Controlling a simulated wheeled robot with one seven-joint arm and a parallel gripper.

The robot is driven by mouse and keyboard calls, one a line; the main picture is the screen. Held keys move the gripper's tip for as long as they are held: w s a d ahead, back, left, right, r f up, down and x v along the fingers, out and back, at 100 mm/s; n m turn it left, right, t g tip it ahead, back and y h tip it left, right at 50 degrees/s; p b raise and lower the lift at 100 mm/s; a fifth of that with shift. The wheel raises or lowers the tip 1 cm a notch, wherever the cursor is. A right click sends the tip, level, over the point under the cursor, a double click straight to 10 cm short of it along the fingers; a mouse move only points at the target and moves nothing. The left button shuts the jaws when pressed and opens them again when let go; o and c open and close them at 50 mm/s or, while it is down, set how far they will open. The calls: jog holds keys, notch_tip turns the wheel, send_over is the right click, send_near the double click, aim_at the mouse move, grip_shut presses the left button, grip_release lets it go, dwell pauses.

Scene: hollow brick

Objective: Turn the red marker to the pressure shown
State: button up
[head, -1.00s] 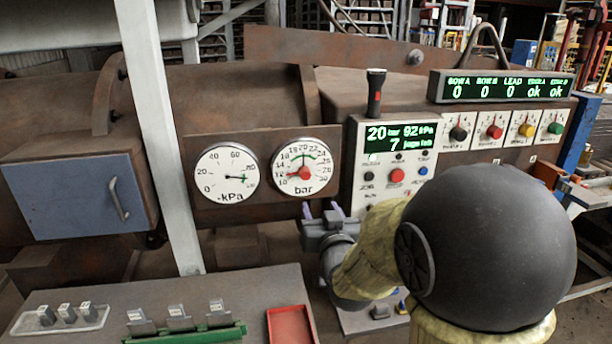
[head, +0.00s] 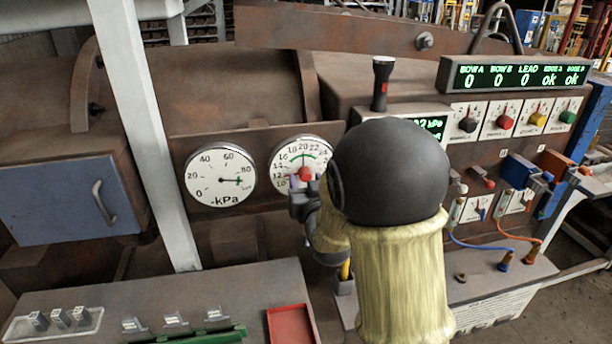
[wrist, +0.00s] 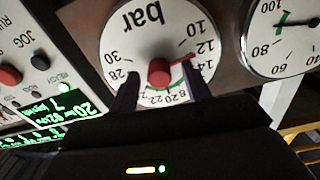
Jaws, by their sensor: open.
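The bar gauge (head: 290,165) is a white dial on a brown panel, with a green arc around the top of its scale. It is upside down in the wrist view (wrist: 135,45). At its centre is a red knob (wrist: 159,72) with a red marker (wrist: 182,60) pointing near 12. My gripper (wrist: 161,76) is open, its two dark fingers on either side of the knob with gaps visible. In the head view my gripper (head: 303,184) is in front of the dial's lower part. The display (wrist: 75,112) reads 20 bar and about 92 kPa.
The kPa gauge (head: 220,176) sits just left of the bar gauge. A black-handled torch-like object (head: 381,85) stands on the control box. A row of coloured knobs (head: 505,121) is at the right. A red tray (head: 290,325) and metal pieces lie on the bench below.

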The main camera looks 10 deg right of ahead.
jog(key=shift+s, duration=0.15)
jog(key=c, duration=1)
